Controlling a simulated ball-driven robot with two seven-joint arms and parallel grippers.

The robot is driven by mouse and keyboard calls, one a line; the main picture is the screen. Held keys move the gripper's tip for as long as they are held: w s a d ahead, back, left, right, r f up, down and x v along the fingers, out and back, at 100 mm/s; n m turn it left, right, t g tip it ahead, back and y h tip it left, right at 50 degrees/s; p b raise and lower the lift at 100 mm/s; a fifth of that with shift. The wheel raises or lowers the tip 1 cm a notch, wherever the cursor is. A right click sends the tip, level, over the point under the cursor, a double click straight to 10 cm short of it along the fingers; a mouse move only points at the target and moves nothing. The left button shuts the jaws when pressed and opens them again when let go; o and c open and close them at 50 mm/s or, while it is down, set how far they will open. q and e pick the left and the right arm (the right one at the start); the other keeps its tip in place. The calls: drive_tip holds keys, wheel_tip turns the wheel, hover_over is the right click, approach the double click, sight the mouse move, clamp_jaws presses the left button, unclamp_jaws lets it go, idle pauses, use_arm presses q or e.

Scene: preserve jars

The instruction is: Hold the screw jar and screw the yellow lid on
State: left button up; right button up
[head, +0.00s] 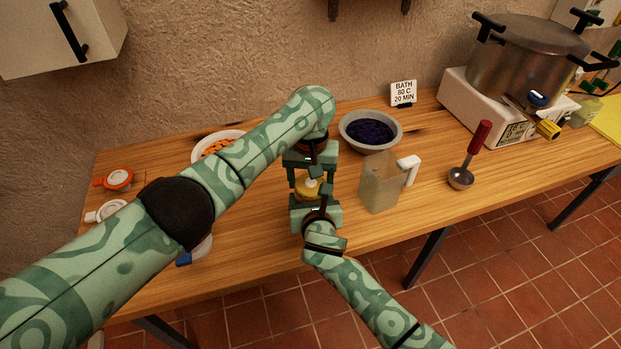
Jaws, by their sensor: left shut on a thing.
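The yellow lid (306,190) shows in the head view between my two grippers, near the middle of the table. My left gripper (311,176) reaches in from above and behind, shut on the yellow lid. My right gripper (313,197) comes in from the front, low and close to the lid. Its fingers are partly covered, and I cannot tell whether they are closed. The screw jar is mostly hidden by the grippers, so I cannot tell how the lid sits on it.
A bowl of dark berries (371,131), a clear pitcher (381,184) and a red-handled ladle (468,162) stand to the right. A pot (528,62) sits farther right. An orange-filled bowl (203,144) and an orange-ringed lid (118,179) are left. Table between ladle and pitcher is clear.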

use_arm(q)
drive_tip(key=m, duration=0.5)
drive_tip(key=o, duration=1.1)
drive_tip(key=shift+r, duration=0.1)
drive_tip(key=shift+r, duration=2.2)
drive_tip(key=shift+c, duration=0.5)
